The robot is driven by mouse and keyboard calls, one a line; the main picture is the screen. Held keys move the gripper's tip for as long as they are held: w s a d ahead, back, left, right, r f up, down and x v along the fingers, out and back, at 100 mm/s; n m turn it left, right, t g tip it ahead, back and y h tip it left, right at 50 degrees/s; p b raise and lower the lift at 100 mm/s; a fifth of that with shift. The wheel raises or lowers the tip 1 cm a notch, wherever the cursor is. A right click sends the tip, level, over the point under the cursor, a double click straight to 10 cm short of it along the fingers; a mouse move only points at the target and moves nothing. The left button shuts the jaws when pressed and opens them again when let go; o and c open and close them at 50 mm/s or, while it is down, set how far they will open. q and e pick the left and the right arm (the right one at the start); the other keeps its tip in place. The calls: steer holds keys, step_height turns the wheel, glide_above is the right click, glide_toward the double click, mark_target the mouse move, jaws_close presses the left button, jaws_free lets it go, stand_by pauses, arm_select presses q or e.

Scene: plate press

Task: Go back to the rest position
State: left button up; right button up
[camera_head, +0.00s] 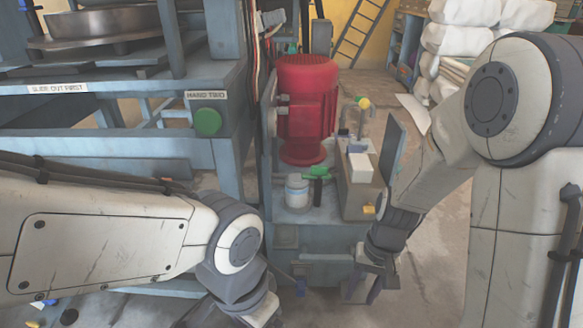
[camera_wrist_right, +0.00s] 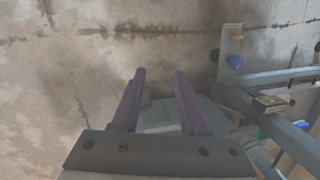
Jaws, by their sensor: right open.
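My right gripper (camera_head: 366,290) hangs low in front of the machine, to the right of its base, in the head view. My left arm comes in from the left across the front of the machine. Its wrist bends down at the bottom edge of the head view, and its fingers cannot be made out there.
A blue press frame (camera_head: 170,150) with a green button (camera_head: 207,122) stands at the left. A red motor (camera_head: 306,110), a white jar (camera_head: 297,190) and a green-handled tool (camera_head: 315,172) are behind my arms. White sacks (camera_head: 460,45) are stacked at the back right.

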steer(key=d+r+n+t+h, duration=0.2)
steer(key=d+r+t, duration=0.1)
steer(key=r, duration=0.2)
steer(key=s+a+r+n+g+y+p, duration=0.1)
steer(key=s+a+r+n+p, duration=0.3)
steer(key=s+a+r+p, duration=0.45)
steer(key=s+a+r+n+g+p, duration=0.1)
steer(key=s+a+r+n+p, duration=0.35)
steer(key=r, duration=0.65)
step_height(320, 180, up, 37)
steer(key=m+p, duration=0.1)
steer(key=p, duration=3.6)
steer(key=shift+r, duration=0.2)
